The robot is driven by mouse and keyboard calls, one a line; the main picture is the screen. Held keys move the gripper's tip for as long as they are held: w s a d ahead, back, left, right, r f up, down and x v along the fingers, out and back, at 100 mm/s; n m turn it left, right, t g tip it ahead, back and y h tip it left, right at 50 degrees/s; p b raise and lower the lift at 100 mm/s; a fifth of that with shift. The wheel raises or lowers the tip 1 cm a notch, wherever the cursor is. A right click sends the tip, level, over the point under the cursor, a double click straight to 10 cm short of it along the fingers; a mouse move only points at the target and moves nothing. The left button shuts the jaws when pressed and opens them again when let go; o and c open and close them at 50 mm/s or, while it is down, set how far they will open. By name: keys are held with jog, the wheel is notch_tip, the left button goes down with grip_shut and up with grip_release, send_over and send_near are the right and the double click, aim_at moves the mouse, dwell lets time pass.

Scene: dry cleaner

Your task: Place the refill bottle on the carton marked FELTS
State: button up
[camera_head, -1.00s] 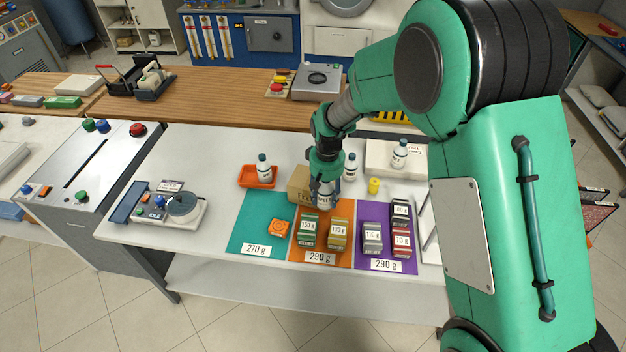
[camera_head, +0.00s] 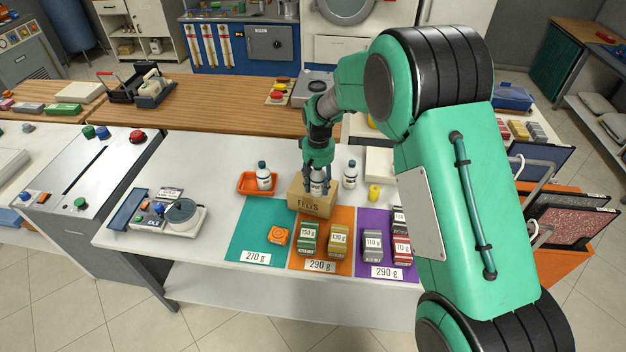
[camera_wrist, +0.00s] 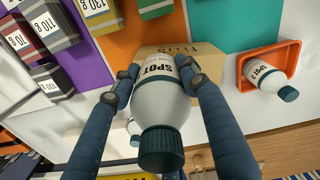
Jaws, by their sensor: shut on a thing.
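My gripper (camera_wrist: 163,82) is shut on a white bottle (camera_wrist: 160,105) with a dark green cap and a label reading SPOT. In the head view the held bottle (camera_head: 317,184) is upright at the top of the brown carton marked FELTS (camera_head: 312,204). The carton also shows behind the bottle in the wrist view (camera_wrist: 205,58). I cannot tell whether the bottle's base touches the carton. My fingers hide part of the bottle in the head view.
A similar bottle (camera_head: 263,176) stands in an orange tray (camera_head: 245,186) left of the carton. Another bottle (camera_head: 350,174) and a yellow item (camera_head: 374,192) stand to its right. Weight blocks (camera_head: 308,238) lie on coloured mats in front.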

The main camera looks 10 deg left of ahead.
jog(key=shift+w+a+f, duration=0.1)
jog(key=shift+w+a, duration=0.25)
jog(key=shift+w, duration=0.55)
jog(key=shift+w+a+f, duration=0.1)
jog(key=shift+w+a, duration=0.25)
jog(key=shift+w, duration=0.5)
jog(key=shift+w+a+f, duration=0.1)
jog(key=shift+w+a, duration=0.25)
jog(key=shift+w, duration=0.55)
jog(key=shift+w+a, duration=0.15)
jog(key=shift+w, duration=0.15)
jog(key=shift+f+b, duration=0.55)
jog(key=shift+f, duration=1.2)
jog(key=o, duration=1.4)
jog(key=shift+f, duration=0.15)
notch_tip(320, 180, up, 12)
jog(key=shift+r+p, duration=0.15)
jog(key=shift+p, duration=0.6)
